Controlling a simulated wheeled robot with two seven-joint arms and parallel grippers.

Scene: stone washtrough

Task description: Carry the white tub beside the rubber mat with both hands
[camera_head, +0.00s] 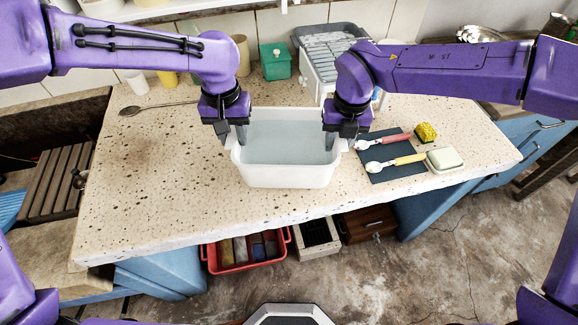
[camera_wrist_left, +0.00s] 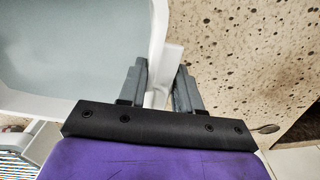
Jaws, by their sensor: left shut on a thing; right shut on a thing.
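The white tub (camera_head: 285,174) is on or just above the speckled counter, just left of the dark rubber mat (camera_head: 391,172); I cannot tell whether it touches the counter. Its inside looks pale blue-grey. My left gripper (camera_head: 233,138) is shut on the tub's left side. In the left wrist view, its fingers (camera_wrist_left: 161,85) close around the white handle on the tub's rim (camera_wrist_left: 157,40). My right gripper (camera_head: 345,140) is shut on the tub's right side; its fingertips are partly hidden. The tub looks level.
Two spoons, with a red handle (camera_head: 384,142) and a yellow handle (camera_head: 396,161), lie on the mat. A yellow sponge (camera_head: 426,132) and a soap dish (camera_head: 444,159) are to its right. A green box (camera_head: 275,62) and dish rack (camera_head: 325,65) stand behind.

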